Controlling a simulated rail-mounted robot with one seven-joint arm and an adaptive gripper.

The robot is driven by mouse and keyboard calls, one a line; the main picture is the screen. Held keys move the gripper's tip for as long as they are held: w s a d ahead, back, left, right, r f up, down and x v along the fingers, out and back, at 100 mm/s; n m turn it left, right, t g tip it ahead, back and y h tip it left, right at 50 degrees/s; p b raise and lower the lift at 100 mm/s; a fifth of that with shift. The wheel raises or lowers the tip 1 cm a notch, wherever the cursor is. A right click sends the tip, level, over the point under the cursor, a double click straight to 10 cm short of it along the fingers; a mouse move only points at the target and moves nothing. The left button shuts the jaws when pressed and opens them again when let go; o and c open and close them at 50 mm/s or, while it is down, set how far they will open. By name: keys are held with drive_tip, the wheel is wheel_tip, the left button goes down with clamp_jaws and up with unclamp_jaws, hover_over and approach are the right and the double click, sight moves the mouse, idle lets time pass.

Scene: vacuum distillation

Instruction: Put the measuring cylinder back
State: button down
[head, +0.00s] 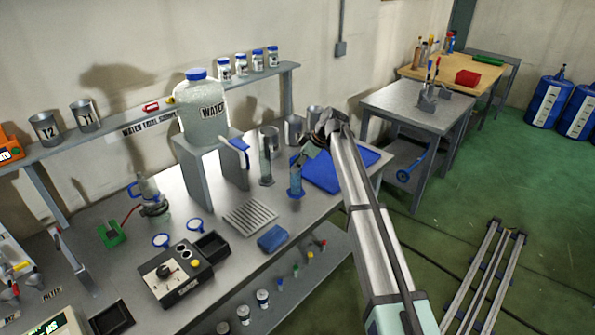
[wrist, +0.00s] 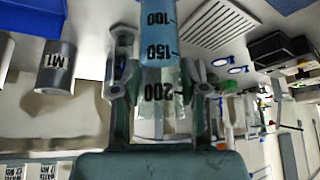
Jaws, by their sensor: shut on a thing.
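A clear measuring cylinder with bluish contents and a blue base (head: 296,180) is upright over the bench top, just left of the blue tray. I cannot tell whether its base touches the bench. In the wrist view the cylinder (wrist: 158,30) shows the marks 100, 150 and 200. My gripper (head: 312,150) is shut on its upper part; both fingers also show in the wrist view (wrist: 160,88), one on each side of it.
The blue tray (head: 322,174) lies right of the held cylinder. Metal cups (head: 293,130) stand behind; one marked M1 (wrist: 57,68) shows in the wrist view. A water jug (head: 203,110) on a stand, a slotted rack (head: 249,217) and a blue block (head: 272,239) are nearby.

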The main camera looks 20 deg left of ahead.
sight(298, 172)
drive_tip(key=shift+f+p, duration=0.45)
drive_tip(key=shift+f, duration=1.4)
drive_tip(key=c, duration=0.6)
unclamp_jaws()
